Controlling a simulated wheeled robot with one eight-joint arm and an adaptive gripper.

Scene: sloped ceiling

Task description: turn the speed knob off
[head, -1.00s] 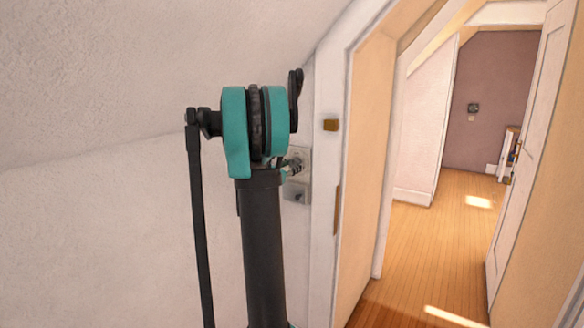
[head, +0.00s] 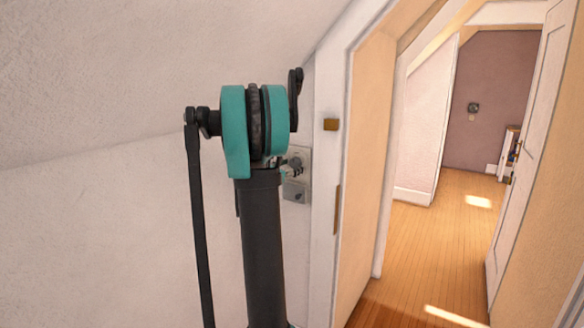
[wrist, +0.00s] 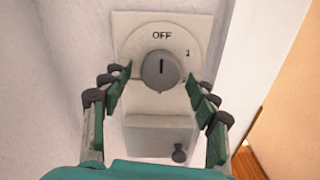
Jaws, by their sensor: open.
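The speed knob (wrist: 160,71) is a grey round knob on a pale wall plate (wrist: 125,24), seen in the wrist view. Its dark pointer line stands upright, toward the word OFF; a mark "1" sits to the upper right. My gripper (wrist: 155,84) is open, with one finger on each side of the knob and visible gaps between fingers and knob. In the head view the wall plate (head: 303,157) shows partly behind my arm, beside the door frame. My gripper there is mostly hidden by my arm; only a small part (head: 289,171) shows near the plate.
Below the knob is a grey box (wrist: 150,140) with a small dark knob (wrist: 180,152). A white door frame (head: 325,180) stands just right of the plate. The sloped ceiling is above left. The doorway opens onto a clear wooden floor (head: 420,250).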

